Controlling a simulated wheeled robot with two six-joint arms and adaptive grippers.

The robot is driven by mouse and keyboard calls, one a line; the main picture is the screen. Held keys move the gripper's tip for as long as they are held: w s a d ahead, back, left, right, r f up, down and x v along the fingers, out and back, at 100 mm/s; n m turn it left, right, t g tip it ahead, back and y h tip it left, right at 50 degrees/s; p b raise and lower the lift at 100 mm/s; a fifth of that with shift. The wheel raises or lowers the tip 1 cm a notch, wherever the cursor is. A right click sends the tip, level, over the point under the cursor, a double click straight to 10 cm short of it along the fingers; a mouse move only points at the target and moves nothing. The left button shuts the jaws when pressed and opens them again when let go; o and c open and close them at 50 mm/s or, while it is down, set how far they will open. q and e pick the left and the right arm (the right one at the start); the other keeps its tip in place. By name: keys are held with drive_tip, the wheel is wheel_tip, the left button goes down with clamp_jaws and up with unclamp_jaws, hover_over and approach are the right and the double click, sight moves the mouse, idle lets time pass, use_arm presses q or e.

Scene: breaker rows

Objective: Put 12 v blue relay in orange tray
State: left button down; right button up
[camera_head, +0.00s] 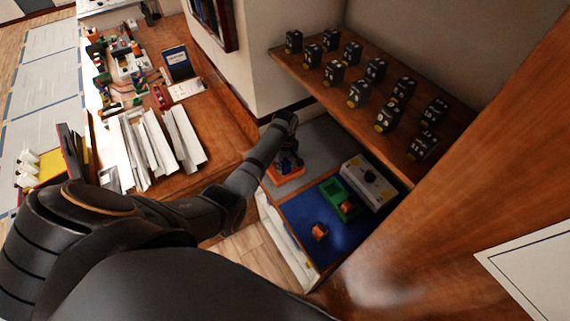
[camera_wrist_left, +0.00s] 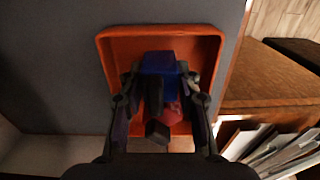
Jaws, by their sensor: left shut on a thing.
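The orange tray (camera_head: 284,180) sits on the grey surface below the shelf. Its raised rim also shows in the left wrist view (camera_wrist_left: 160,32). My left gripper (camera_head: 290,161) is over this tray. In the left wrist view my left gripper (camera_wrist_left: 160,95) is shut on a blue relay (camera_wrist_left: 158,63), with a finger on each side of it. The relay lies within the tray's outline. I cannot tell whether it touches the tray floor. Its label is not readable. My right gripper is not in view.
A green tray (camera_head: 329,188) and a light box with a dial (camera_head: 368,182) stand to the right, by a blue mat (camera_head: 338,250) bearing an orange piece (camera_head: 320,232). A wooden shelf (camera_head: 385,138) above carries several black breakers.

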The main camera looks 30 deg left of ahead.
sight(285, 159)
use_arm(q)
drive_tip(key=shift+f, duration=0.1)
drive_tip(key=c, duration=0.9)
unclamp_jaws()
drive_tip(key=shift+c, duration=0.2)
drive_tip(key=shift+r, duration=0.45)
wheel_tip(285, 159, up, 10)
drive_tip(key=shift+r+b, duration=0.2)
drive_tip(key=shift+b, duration=0.6)
drive_tip(key=shift+r, duration=0.45)
